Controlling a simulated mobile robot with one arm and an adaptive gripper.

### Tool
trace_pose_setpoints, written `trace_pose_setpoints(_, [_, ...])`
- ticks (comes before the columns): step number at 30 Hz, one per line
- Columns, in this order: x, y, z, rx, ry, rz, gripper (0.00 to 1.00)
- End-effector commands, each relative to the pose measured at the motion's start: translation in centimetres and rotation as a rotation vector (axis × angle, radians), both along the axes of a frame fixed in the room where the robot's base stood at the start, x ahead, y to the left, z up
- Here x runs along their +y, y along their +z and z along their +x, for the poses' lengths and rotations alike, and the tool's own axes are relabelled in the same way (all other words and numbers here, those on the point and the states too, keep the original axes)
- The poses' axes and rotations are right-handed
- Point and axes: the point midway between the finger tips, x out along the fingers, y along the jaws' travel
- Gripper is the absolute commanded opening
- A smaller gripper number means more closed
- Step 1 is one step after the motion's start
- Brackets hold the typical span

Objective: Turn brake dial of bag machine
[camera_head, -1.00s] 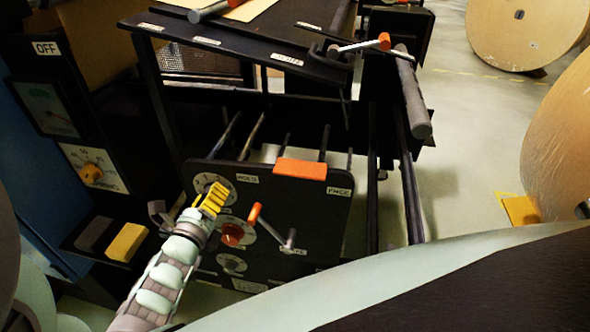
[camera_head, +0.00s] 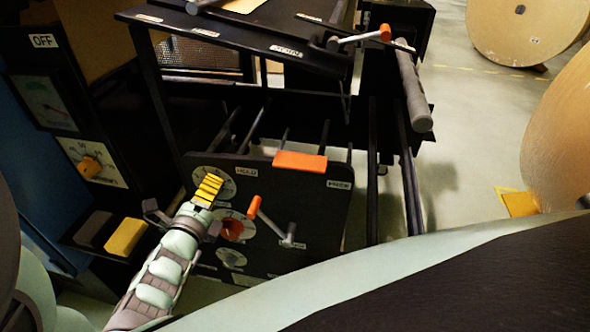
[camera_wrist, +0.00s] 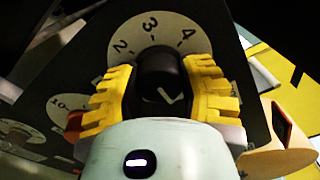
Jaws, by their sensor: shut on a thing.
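My gripper (camera_head: 207,190) is at the upper left dial of the dark upright panel. In the wrist view its yellow fingers lie on either side of a black knob (camera_wrist: 158,78) and are shut on it. The knob carries a white mark near its lower side. The pale dial face (camera_wrist: 160,27) behind it shows the numbers 2, 3 and 4; the rest is hidden by my gripper. In the head view the dial face (camera_head: 199,175) shows only partly, and the knob is hidden.
A red knob (camera_head: 232,229) and an orange-handled crank (camera_head: 254,207) are close right of my gripper. An orange block (camera_head: 300,161) sits on the panel's top edge. A yellow block (camera_head: 125,238) lies on the ledge at left.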

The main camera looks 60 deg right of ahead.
Motion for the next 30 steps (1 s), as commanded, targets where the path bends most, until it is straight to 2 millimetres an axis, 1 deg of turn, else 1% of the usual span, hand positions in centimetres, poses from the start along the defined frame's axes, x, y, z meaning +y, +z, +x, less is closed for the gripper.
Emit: trace_pose_setpoints(30, [0.00,0.20,0.09,0.894,0.004,-0.368,0.03])
